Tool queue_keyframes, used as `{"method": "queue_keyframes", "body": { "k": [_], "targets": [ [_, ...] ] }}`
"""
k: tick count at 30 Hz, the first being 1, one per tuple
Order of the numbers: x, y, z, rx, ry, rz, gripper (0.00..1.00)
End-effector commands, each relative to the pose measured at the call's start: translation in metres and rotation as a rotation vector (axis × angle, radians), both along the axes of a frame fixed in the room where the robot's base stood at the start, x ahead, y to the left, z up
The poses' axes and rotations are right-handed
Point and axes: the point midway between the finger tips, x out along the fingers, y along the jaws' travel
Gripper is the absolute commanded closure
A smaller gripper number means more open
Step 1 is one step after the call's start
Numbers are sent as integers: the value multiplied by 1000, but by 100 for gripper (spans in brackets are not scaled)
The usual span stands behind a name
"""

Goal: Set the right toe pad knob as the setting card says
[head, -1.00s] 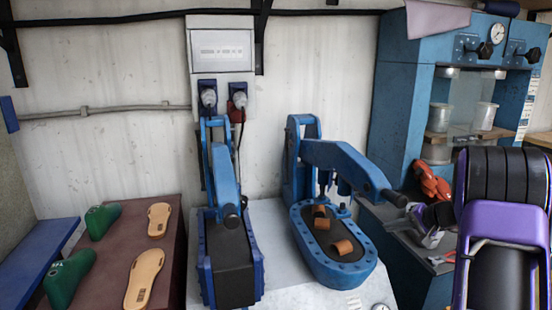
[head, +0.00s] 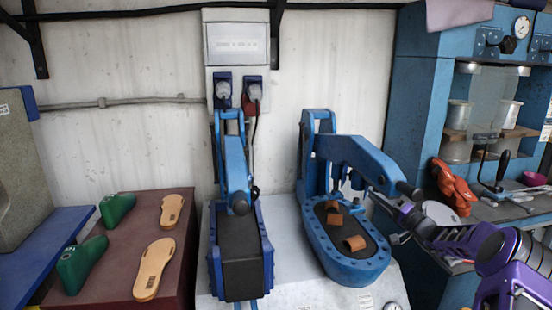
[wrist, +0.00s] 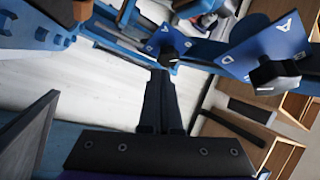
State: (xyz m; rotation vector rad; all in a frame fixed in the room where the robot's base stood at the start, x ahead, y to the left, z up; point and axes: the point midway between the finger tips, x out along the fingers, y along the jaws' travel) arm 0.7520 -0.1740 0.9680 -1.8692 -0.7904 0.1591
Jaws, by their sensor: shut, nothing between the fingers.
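In the wrist view two black knobs sit on blue lettered plates: a left knob (wrist: 168,58) and a right knob (wrist: 268,75). An A and a D can be read on the plates; I cannot tell their exact settings. My gripper (wrist: 161,78) is shut and empty, its tips just below the left knob in that picture; contact cannot be told. In the head view a dark knob (head: 508,45) shows on the blue press at upper right, with another partly cut off. My gripper (head: 399,238) is low beside the middle blue clamp. No card is surely identifiable.
The blue clamp (head: 345,272) holds brown strap pieces. A second blue clamp (head: 240,262) stands to its left, under a wall box (head: 236,45) with unreadable text. Sandal soles (head: 154,270) and green forms (head: 80,265) lie on the brown table.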

Motion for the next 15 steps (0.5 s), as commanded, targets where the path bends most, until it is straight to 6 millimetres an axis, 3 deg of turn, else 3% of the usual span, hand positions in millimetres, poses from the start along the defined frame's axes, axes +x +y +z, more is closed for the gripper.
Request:
{"method": "queue_keyframes", "body": {
  "k": [15],
  "targets": [
    [26, 50, -2, -1, 3, 1, 100]
  ]
}}
